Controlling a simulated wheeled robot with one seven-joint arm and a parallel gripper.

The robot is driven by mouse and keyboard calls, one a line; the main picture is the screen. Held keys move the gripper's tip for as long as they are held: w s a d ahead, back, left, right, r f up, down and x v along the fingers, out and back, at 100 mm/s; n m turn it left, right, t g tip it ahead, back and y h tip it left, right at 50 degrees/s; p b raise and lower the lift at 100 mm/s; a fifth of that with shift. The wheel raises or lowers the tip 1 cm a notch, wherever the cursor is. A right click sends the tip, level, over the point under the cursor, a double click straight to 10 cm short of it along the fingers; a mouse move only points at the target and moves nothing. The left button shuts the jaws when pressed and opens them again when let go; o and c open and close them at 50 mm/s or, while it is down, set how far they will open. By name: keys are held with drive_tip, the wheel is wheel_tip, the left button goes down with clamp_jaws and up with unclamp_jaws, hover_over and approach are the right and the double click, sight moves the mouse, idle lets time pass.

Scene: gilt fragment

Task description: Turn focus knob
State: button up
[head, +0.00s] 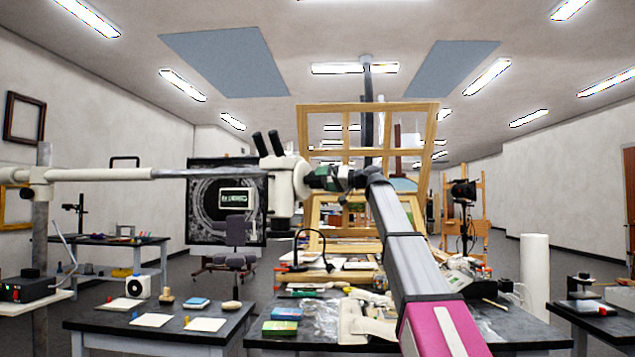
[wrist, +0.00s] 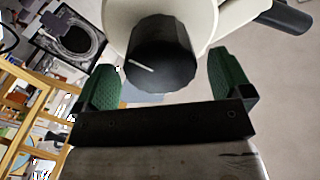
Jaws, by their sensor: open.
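The microscope (head: 283,187) is cream-white with black eyepieces and hangs on a long horizontal boom. Its focus knob (wrist: 160,55) is a black cylinder with a white line on its face, seen large in the wrist view on the cream housing. My gripper (wrist: 165,85) has two green fingers, open, one to the left and one to the right of the knob.
The boom (head: 110,174) runs left to a grey post (head: 42,220). A dark framed panel (head: 205,205) stands behind the microscope. A wooden easel frame (head: 368,108) rises behind my arm. Cluttered dark tables (head: 230,325) lie below.

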sight(324, 180)
drive_tip(key=shift+x, duration=1.65)
drive_tip(key=c, duration=0.9)
drive_tip(key=shift+m, duration=2.8)
drive_tip(key=o, duration=0.9)
